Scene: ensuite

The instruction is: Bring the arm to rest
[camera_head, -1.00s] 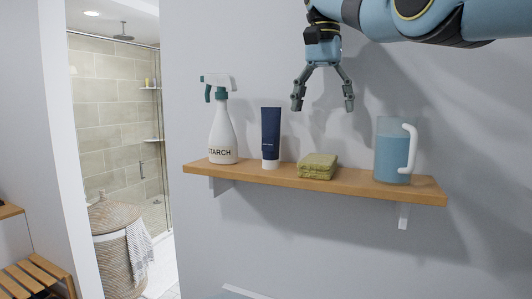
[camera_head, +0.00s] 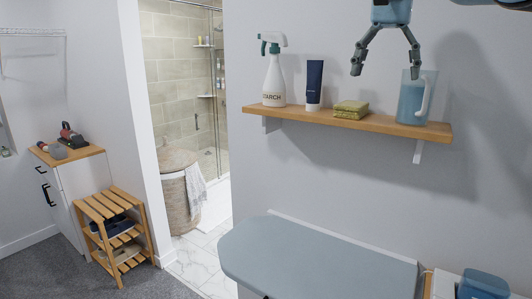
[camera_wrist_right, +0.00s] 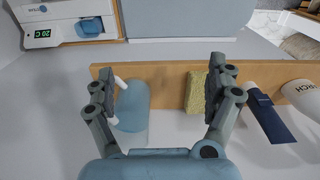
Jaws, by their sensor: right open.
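My right gripper (camera_head: 385,60) is open and empty. In the head view it hangs in front of the wall at the top, over the right part of the wooden shelf (camera_head: 385,124), with part of my arm cut off by the top edge. In the right wrist view its two fingers (camera_wrist_right: 165,85) stand wide apart, with the shelf below and between them. My left gripper is not in view.
Below is an ironing board (camera_head: 320,258). A slatted rack (camera_head: 112,235) and a basket (camera_head: 178,195) stand left.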

